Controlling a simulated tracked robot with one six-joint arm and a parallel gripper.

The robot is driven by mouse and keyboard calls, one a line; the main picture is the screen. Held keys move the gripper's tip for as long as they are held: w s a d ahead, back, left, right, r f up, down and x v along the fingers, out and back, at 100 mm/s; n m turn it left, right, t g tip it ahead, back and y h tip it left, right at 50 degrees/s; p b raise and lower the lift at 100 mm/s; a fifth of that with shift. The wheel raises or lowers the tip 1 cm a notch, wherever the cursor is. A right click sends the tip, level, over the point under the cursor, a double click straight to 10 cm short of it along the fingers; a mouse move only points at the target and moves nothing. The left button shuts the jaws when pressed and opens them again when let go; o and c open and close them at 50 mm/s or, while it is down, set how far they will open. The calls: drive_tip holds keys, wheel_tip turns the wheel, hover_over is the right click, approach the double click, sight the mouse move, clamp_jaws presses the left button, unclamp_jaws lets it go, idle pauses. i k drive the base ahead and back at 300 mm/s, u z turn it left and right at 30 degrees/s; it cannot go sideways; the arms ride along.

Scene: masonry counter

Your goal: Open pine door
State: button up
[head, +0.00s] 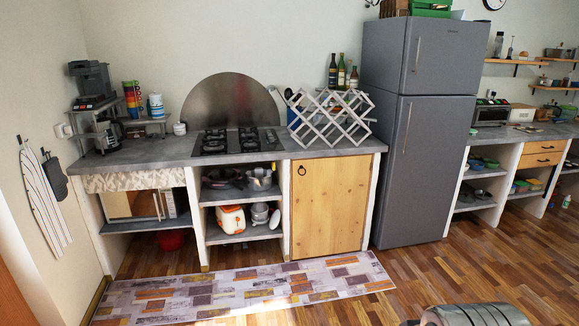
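The pine door (328,212) is a light wooden panel under the counter, between the open shelves and the fridge. It looks shut, flush in its white frame. A dark ring handle (302,169) hangs near its upper left corner. A metallic rounded part, likely mine, shows at the bottom right edge of the head view, well in front of the door and to its right. My gripper's fingers cannot be made out in this view.
A grey fridge (422,140) stands right of the door. A patchwork rug (240,291) lies on the floor before the counter (150,154). Open shelves (241,236) with pots are left of the door. The wooden floor (440,275) at right is clear.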

sight(329, 194)
drive_tip(key=u, duration=0.3)
drive_tip(key=i, duration=0.7)
drive_tip(key=u, duration=0.4)
drive_tip(key=i, duration=3.15)
drive_tip(key=z, duration=0.35)
